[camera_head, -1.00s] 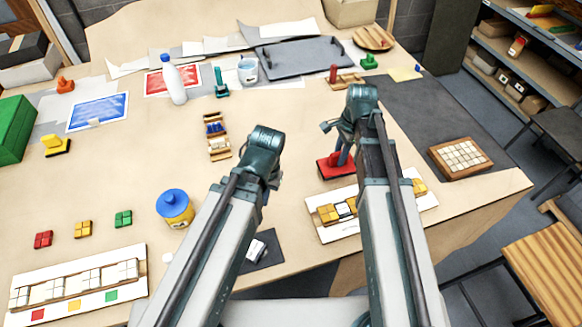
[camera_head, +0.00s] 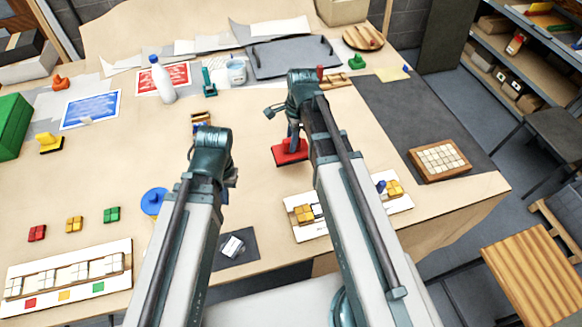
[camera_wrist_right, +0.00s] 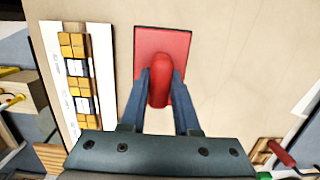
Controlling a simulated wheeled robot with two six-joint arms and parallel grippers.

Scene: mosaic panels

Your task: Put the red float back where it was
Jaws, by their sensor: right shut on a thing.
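The red float (camera_head: 290,152) is a flat red plate with a rounded red handle. My right gripper (camera_head: 294,135) is shut on its handle; the wrist view shows the handle between the two fingers (camera_wrist_right: 160,92) and the red plate (camera_wrist_right: 176,42) beyond them. The float is level, over bare tabletop behind the white panel with yellow tiles (camera_head: 305,210). I cannot tell whether it touches the table. My left gripper (camera_head: 230,180) is near the blue-lidded pot (camera_head: 154,201); its fingers are mostly hidden behind its arm.
A yellow float (camera_head: 49,143), an orange one (camera_head: 61,82), a green one (camera_head: 355,61) and a teal one (camera_head: 209,82) stand around the table. A dark mat (camera_head: 385,110) lies right, with a tiled wooden tray (camera_head: 440,160).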

